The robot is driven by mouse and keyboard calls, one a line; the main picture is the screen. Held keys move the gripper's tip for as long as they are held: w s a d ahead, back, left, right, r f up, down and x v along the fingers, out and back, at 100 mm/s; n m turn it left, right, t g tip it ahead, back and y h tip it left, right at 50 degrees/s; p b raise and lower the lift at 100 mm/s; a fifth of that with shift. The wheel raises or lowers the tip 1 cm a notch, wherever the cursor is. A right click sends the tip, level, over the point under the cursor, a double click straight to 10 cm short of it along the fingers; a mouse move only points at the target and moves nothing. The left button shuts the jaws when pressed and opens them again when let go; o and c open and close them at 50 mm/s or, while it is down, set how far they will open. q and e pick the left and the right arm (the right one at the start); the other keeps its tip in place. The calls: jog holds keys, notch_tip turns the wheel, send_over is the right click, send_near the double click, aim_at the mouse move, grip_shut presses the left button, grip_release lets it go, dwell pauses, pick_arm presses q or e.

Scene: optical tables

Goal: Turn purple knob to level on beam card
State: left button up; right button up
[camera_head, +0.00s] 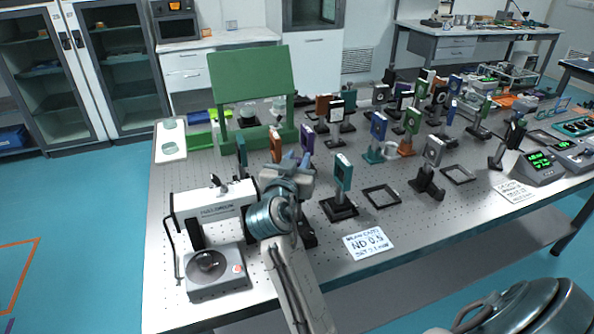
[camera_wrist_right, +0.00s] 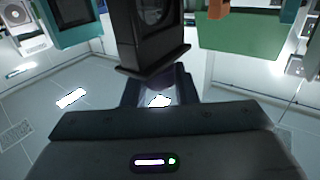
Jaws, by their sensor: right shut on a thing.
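My right gripper (camera_head: 301,163) reaches in over the table and is shut at the lower part of a purple-framed optic mount (camera_head: 307,138). In the wrist view its two dark fingers (camera_wrist_right: 161,92) close around a dark, faintly purple knob (camera_wrist_right: 160,79) just below a black mount body (camera_wrist_right: 150,40). The knob's pointer or marks are too dark to read. A white card (camera_head: 367,242) lies flat near the table's front edge. Its middle line reads "ND 0.5"; the other lines are hard to read.
Several optic mounts crowd the table's middle and back, including a teal one (camera_head: 343,172) and an orange one (camera_head: 275,145) close to my gripper. A green panel stand (camera_head: 252,85) rises behind. A white instrument (camera_head: 215,205) stands left. Displays (camera_head: 538,163) sit at right.

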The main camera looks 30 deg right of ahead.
jog(key=shift+f+m+g+h+b, duration=0.1)
jog(key=shift+m+g+h+b, duration=0.2)
pick_arm(q)
jog(key=shift+f, duration=0.55)
jog(key=shift+s+a, duration=0.1)
jog(key=shift+w+r, duration=0.3)
jog(key=shift+w, duration=0.25)
pick_arm(e)
jog(key=o, duration=0.8)
pick_arm(q)
jog(key=shift+w+d, duration=0.15)
jog(key=shift+d, duration=0.05)
pick_arm(e)
jog(key=shift+o, duration=0.8)
pick_arm(q)
jog(key=shift+f+b, duration=0.1)
jog(key=shift+b, duration=0.2)
